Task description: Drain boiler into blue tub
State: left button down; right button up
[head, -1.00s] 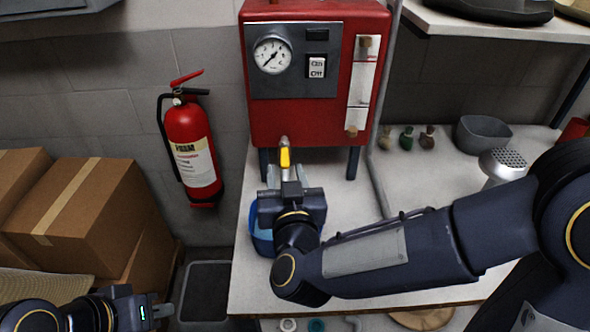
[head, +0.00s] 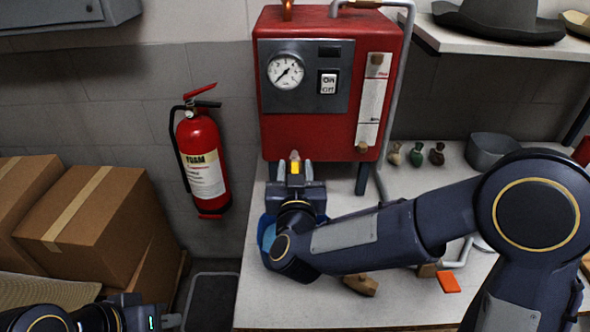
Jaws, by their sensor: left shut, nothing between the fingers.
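The red boiler (head: 378,110) stands on legs on the workbench, with a dial gauge (head: 286,71), an on/off switch (head: 328,82) and a sight glass (head: 373,100). A drain tap with a yellow handle (head: 296,168) sticks out under its front. My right gripper (head: 295,170) is open, with one finger on each side of the yellow handle; I cannot tell whether they touch it. The blue tub (head: 266,234) is on the bench below the tap, mostly hidden by my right gripper and wrist. My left gripper (head: 172,320) is shut and empty at the bottom left, away from the bench.
A fire extinguisher (head: 203,165) hangs on the wall left of the boiler. Cardboard boxes (head: 95,215) are stacked at the left. Small bottles (head: 416,155) and a grey bowl (head: 490,150) sit right of the boiler. A wooden block (head: 361,284) and an orange piece (head: 449,282) lie near my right arm.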

grip_shut()
jog(key=shift+d, duration=0.1)
